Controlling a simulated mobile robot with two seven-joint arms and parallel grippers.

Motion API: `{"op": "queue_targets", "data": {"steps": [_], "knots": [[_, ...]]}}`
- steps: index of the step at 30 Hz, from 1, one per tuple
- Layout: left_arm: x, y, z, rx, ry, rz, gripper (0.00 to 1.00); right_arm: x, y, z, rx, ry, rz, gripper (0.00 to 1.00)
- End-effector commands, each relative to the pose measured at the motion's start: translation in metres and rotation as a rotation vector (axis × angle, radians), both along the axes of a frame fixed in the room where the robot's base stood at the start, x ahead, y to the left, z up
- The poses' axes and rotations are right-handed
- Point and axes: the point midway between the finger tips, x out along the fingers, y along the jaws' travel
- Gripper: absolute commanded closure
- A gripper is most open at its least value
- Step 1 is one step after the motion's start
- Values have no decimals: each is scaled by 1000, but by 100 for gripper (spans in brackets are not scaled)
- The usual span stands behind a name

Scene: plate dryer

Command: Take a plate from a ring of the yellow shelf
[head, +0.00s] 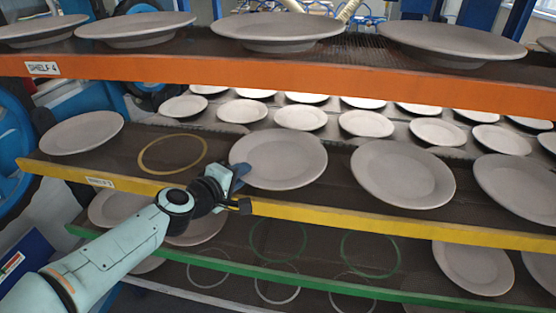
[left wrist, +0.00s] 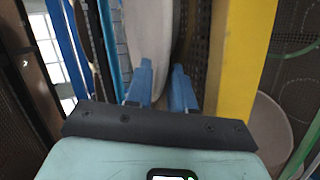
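The yellow shelf (head: 380,223) carries several pale grey round plates and one bare yellow ring (head: 172,153). A plate (head: 278,160) just right of that ring lies on the shelf. My left gripper (head: 238,172) is at this plate's left front rim. In the left wrist view the plate (left wrist: 148,30) appears nearly edge-on, and my blue fingers (left wrist: 162,85) stand apart with its rim at the gap between them. Contact with the rim cannot be made out. Another plate (head: 403,174) lies to the right. My right gripper is not in view.
The orange shelf (head: 300,84) with plates runs close above. The green shelf (head: 330,279) below has bare green rings and a plate (head: 473,266) at right. More plates stand in rows behind. The yellow shelf edge (left wrist: 240,60) is close beside my fingers.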

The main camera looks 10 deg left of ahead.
Motion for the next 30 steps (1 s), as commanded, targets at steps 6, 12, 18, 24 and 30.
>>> {"op": "queue_targets", "data": {"steps": [6,12,18,24,30], "knots": [[0,0,0,0,1,0,100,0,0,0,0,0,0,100],[0,0,-1,0,1,-1,100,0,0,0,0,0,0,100],[0,0,-1,0,2,0,100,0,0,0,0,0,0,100],[0,0,-1,0,2,0,100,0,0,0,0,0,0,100],[0,0,-1,0,2,0,100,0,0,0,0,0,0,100]]}}
